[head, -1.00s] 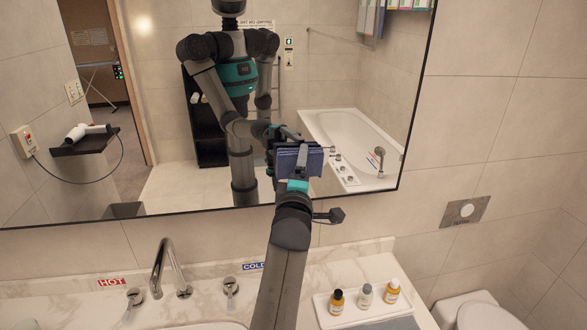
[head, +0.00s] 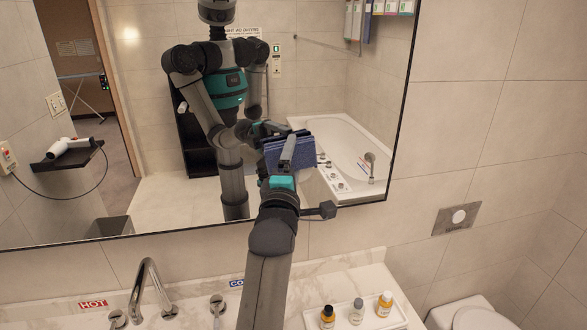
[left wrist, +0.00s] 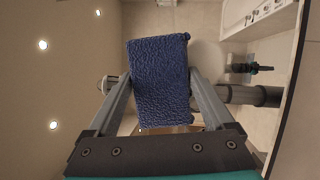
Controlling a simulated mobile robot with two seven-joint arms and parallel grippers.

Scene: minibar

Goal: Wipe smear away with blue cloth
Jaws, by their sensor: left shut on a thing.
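The blue cloth (head: 300,152) is held up in front of the mirror (head: 340,60) by my left gripper (head: 287,155). In the left wrist view the folded cloth (left wrist: 160,82) fills the space between the two fingers of the gripper (left wrist: 160,90), which are shut on it. I cannot tell whether the cloth touches the glass. No smear stands out on the visible mirror; the cloth and arm hide part of the glass. My right gripper is not directly in view.
Below the mirror is a marble counter (head: 345,266) with a tap (head: 150,285) and handles. A white tray (head: 392,317) with small bottles (head: 357,311) stands at its right. A toilet (head: 470,313) is at the lower right. The bathtub and hair dryer show as reflections.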

